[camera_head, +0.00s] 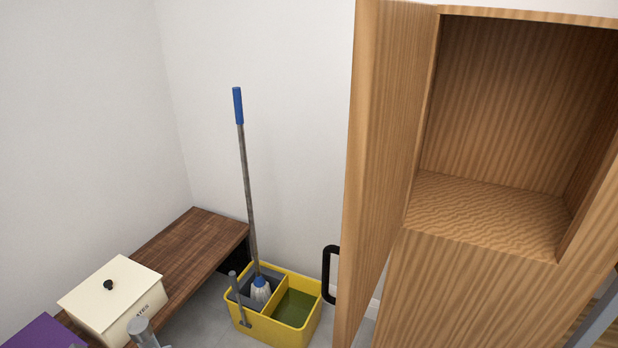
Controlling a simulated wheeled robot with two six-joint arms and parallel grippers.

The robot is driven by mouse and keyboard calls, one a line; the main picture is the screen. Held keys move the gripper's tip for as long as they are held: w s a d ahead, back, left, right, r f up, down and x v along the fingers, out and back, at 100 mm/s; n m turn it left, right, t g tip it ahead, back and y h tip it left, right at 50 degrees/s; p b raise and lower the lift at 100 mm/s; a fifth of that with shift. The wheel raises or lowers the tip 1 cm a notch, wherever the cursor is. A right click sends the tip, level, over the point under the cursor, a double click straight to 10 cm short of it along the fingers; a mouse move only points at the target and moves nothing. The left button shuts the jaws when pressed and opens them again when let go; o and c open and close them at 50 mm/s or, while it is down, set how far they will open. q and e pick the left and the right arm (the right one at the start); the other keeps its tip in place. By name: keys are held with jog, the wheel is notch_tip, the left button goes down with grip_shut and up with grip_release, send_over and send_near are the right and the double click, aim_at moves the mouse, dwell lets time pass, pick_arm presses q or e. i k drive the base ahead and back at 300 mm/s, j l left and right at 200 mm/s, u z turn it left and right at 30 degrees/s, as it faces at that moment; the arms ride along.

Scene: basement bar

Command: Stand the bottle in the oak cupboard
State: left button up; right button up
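The oak cupboard (490,285) stands at the right of the head view. Its door (385,130) is swung open toward the left, with a black handle (328,275) on its far side. The visible compartment (490,210) is open at the front and empty, with a bare wooden floor. No bottle can be made out in this view.
A yellow mop bucket (285,330) with a blue-handled mop (246,170) stands on the floor left of the door. A dark wooden bench (195,245) runs along the left wall. A cream lidded box (115,300) and a purple object (42,333) are at the lower left.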

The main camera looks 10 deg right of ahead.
aim_at(475, 211)
jog(key=l+u, duration=0.1)
jog(key=u, duration=0.35)
jog(key=k+u, duration=0.15)
jog(key=u, duration=0.3)
jog(key=k+l+u, duration=0.1)
jog(key=u, duration=0.4)
jog(key=k+u, duration=0.1)
jog(key=u, duration=0.35)
jog(key=k+u, duration=0.1)
jog(key=u, duration=0.35)
jog(key=k+l+u, duration=0.15)
jog(key=u, duration=0.2)
jog(key=k+u, duration=0.4)
jog(key=k+l+u, duration=0.1)
jog(key=u, duration=0.25)
jog(key=k+l+z, duration=0.15)
jog(key=k+z, duration=0.2)
jog(key=k, duration=0.25)
jog(key=z, duration=0.45)
jog(key=k+l+z, duration=0.1)
jog(key=z, duration=0.4)
jog(key=l+z, duration=0.1)
jog(key=z, duration=0.35)
jog(key=l+z, duration=0.1)
jog(key=z, duration=0.35)
jog(key=l+z, duration=0.1)
jog(key=z, duration=0.35)
jog(key=l+z, duration=0.1)
jog(key=z, duration=0.4)
jog(key=k+l, duration=0.05)
